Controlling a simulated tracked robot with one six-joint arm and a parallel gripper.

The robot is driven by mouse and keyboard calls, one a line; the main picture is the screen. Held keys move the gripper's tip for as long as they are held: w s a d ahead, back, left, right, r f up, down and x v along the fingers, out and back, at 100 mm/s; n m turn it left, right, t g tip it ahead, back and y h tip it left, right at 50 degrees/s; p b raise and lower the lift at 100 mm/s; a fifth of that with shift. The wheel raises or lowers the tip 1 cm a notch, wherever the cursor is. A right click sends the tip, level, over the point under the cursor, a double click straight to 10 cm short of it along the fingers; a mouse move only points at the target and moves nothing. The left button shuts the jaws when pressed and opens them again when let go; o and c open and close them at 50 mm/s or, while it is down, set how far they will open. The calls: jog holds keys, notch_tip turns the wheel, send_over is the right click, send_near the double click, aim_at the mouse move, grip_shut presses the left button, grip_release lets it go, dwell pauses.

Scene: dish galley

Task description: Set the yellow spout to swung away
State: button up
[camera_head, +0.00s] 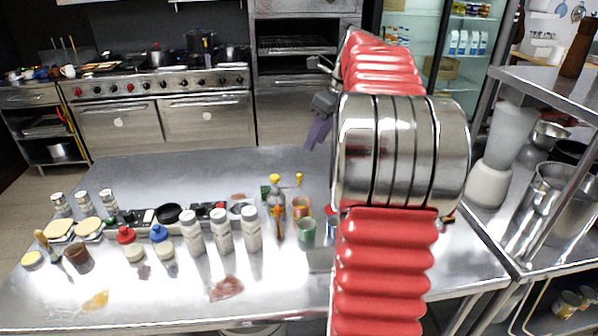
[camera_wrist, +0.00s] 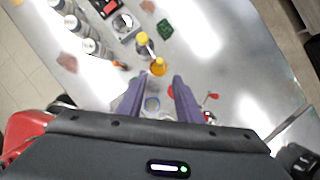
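Small yellow parts stand near the middle of the steel table in the head view: a yellow knob-like top (camera_head: 275,178) and a thin yellow piece (camera_head: 298,179) to its right. I cannot tell for sure which is the spout, or how it is turned. In the wrist view a yellow-orange round piece (camera_wrist: 158,67) shows just beyond my fingertips, with a yellow-topped bottle (camera_wrist: 143,40) behind it. My gripper (camera_wrist: 158,82) is open, with two purple fingers apart and nothing seen held. In the head view my gripper (camera_head: 317,132) hangs above the table, tilted down.
White-capped shakers (camera_head: 222,230) and an orange can (camera_head: 302,207) stand close by, with a green can (camera_head: 305,233) in front. A red-handled item (camera_wrist: 208,97) lies right of my fingers in the wrist view. The table's back left (camera_head: 180,170) is clear.

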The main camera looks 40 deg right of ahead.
jog(key=shift+f, duration=0.1)
jog(key=x, duration=1.3)
jog(key=shift+f, duration=0.3)
grip_shut()
dwell(0.3)
